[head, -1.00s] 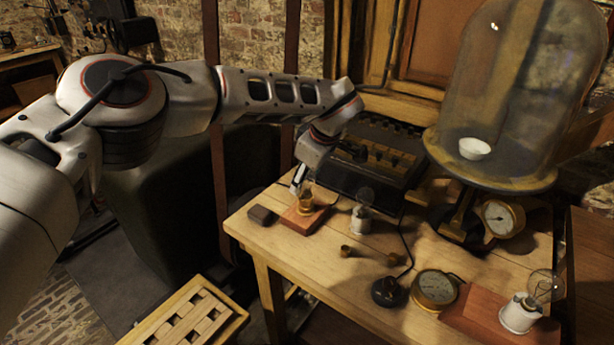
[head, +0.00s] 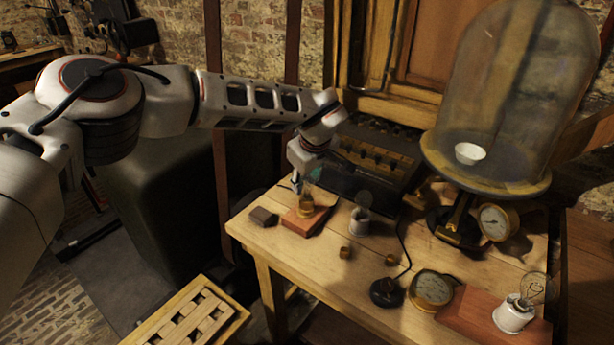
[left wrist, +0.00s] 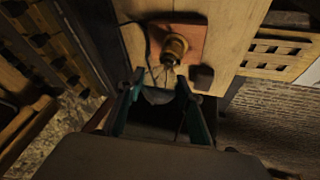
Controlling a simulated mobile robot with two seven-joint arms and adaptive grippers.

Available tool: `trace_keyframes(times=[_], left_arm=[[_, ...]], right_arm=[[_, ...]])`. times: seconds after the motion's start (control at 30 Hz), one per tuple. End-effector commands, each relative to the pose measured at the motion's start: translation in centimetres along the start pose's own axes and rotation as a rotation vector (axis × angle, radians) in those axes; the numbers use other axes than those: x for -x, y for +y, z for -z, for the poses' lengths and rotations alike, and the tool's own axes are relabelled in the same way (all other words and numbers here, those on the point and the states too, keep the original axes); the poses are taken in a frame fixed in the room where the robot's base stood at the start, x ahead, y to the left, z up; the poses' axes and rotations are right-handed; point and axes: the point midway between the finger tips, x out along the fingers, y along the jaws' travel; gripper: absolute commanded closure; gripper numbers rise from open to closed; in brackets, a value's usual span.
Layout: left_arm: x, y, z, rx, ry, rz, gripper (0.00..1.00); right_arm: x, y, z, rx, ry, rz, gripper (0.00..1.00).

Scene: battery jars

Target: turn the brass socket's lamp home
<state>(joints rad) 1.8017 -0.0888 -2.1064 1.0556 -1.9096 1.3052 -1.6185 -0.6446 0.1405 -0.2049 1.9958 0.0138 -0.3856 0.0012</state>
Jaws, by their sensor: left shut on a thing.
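The brass socket (head: 306,204) stands upright on a red-brown wooden block (head: 293,222) near the table's left edge. It also shows in the left wrist view (left wrist: 174,45). Its clear lamp (left wrist: 166,71) is faint, with thin filament wires visible, and reaches from the socket toward my gripper. My left gripper (head: 308,184) is directly above the socket, shut on the lamp. In the left wrist view its teal fingers (left wrist: 160,92) lie either side of the glass. Whether the lamp is fully seated cannot be told. My right gripper is not in view.
A small dark block (head: 264,217) lies left of the socket. A white socket with a lamp (head: 359,221) stands close on the right. A dark battery box (head: 350,175) is behind.

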Motion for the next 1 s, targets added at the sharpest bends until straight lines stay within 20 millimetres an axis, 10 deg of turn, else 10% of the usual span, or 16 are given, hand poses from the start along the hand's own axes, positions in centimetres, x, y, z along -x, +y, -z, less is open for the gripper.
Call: trace_keyframes(times=[1.0], left_arm=[[0.01,-0.32,-0.01,-0.328,-0.076,-0.134,0.80]], right_arm=[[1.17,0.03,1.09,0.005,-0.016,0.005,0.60]])
